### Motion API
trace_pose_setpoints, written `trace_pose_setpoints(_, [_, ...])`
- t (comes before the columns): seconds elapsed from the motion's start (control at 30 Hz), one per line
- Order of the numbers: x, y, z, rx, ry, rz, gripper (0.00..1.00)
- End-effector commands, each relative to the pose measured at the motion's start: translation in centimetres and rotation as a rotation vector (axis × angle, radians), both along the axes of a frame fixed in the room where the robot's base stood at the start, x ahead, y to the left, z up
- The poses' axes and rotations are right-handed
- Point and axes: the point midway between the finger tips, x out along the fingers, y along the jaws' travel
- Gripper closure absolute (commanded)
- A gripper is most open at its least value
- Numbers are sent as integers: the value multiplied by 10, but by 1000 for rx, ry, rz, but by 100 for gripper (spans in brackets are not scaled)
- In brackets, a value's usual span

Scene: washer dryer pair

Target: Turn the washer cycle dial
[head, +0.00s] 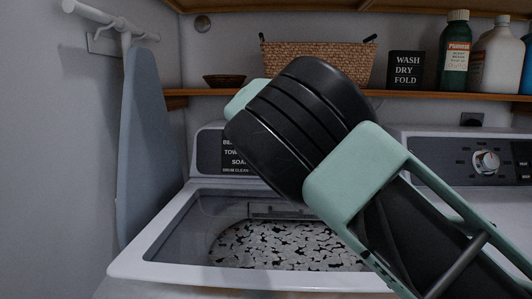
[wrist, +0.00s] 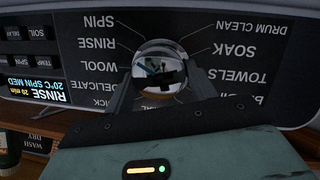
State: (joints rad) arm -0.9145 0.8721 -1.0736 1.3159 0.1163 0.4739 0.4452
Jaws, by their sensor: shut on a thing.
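The washer cycle dial (wrist: 158,62) is a round, shiny silver knob on the black control panel in the wrist view. Cycle names ring it, upside down, including SPIN, RINSE, WOOL, SOAK and TOWELS. My gripper (wrist: 160,82) has one dark finger on each side of the knob and is shut on it. The panel's display (wrist: 38,91) reads RINSE, 20°C, SPIN MED. In the head view, my arm hides the dial and my gripper's fingers. The white washer (head: 150,262) shows there, with a glass lid over a speckled drum.
A second white machine with its own silver knob (head: 486,162) stands at the right. A wooden shelf (head: 420,93) above holds a wicker basket (head: 310,60), a black sign (head: 405,70) and bottles (head: 456,52). An ironing board (head: 150,140) hangs at the left wall.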

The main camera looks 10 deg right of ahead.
Motion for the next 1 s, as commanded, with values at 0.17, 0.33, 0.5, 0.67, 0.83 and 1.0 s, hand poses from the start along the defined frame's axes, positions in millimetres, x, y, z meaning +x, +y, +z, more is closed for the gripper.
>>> trace_pose_setpoints(0.17, [0,0,-2,6,1,-2,67])
trace_pose_setpoints(0.33, [0,0,-2,5,1,-1,67])
trace_pose_setpoints(0.5, [0,0,-2,3,1,-1,23])
trace_pose_setpoints(0.67, [0,0,-1,3,0,-1,23])
trace_pose_setpoints(0.83, [-3,2,2,4,-1,1,23])
trace_pose_setpoints(1.0, [-20,12,14,4,-1,2,23])
